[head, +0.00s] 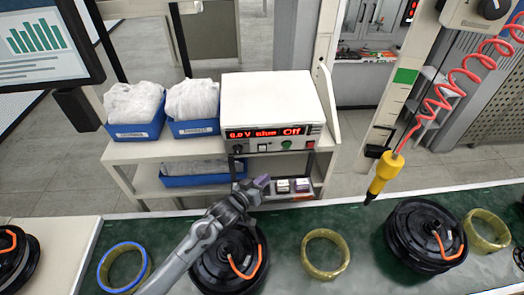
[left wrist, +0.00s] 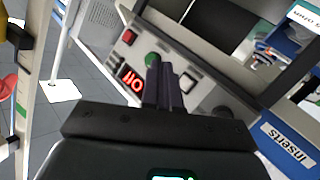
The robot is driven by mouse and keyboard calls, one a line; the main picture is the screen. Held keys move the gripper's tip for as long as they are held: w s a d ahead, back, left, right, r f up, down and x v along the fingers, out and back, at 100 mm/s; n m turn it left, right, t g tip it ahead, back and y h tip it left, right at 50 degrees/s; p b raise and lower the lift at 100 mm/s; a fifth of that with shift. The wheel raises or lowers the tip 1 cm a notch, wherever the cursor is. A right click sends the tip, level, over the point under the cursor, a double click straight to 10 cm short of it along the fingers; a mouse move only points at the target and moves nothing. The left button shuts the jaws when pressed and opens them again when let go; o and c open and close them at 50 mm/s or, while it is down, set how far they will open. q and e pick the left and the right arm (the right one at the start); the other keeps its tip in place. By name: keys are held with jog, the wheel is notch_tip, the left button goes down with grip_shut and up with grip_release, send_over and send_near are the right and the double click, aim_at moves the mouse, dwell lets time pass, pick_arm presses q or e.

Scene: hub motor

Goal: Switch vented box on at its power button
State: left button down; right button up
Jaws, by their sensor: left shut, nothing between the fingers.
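The vented box (head: 268,97) is a white case on the shelf unit at the back. Its front display (head: 265,132) glows red and reads "Off" at its right end. Below the display are a pale button (head: 262,147), a green button (head: 286,145) and a dark-and-red control at the right. In the left wrist view the green button (left wrist: 152,60) lies just beyond the fingertips, with the red control (left wrist: 129,37) and white button (left wrist: 188,82) to either side. My left gripper (head: 264,181) is shut and empty, below and in front of the panel; contact is not visible. My right gripper is not in view.
Blue bins (head: 134,131) with white bags stand left of the box. Small items (head: 292,186) sit on a low shelf near my left gripper. The green bench (head: 355,235) holds hub motors (head: 426,234) and rings (head: 325,253). A yellow tool (head: 385,177) hangs at the right.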

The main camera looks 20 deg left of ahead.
aim_at(262, 148)
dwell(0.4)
pick_arm(q)
jog(key=w+a+r+b, duration=0.1)
jog(key=w+a+b, duration=0.2)
jog(key=w+b, duration=0.2)
jog(key=w, duration=0.2)
jog(key=shift+w+a, duration=0.35)
jog(key=shift+w, duration=0.05)
jog(key=shift+r, duration=0.15)
dwell(0.5)
dwell(0.8)
jog(key=shift+w, duration=0.1)
dwell(0.5)
